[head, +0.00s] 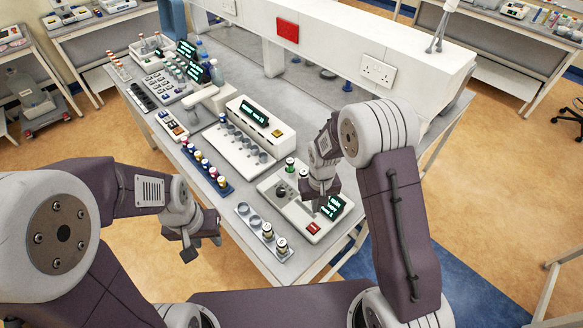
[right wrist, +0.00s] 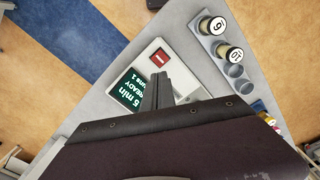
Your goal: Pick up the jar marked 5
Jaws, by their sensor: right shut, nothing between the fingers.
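No jar with a readable 5 shows in either view. Two jars with white tops stand in a grey rack (right wrist: 233,70); the right wrist view shows one marked 10 (right wrist: 231,53) and one marked 6 or 9 (right wrist: 213,25). My left gripper (head: 202,247) is open and empty, off the bench's left edge.
The device's display (right wrist: 133,92) reads 5 min, READY, beside a red button (right wrist: 159,57). A raised white housing with sockets (head: 375,70) borders the bench on the right.

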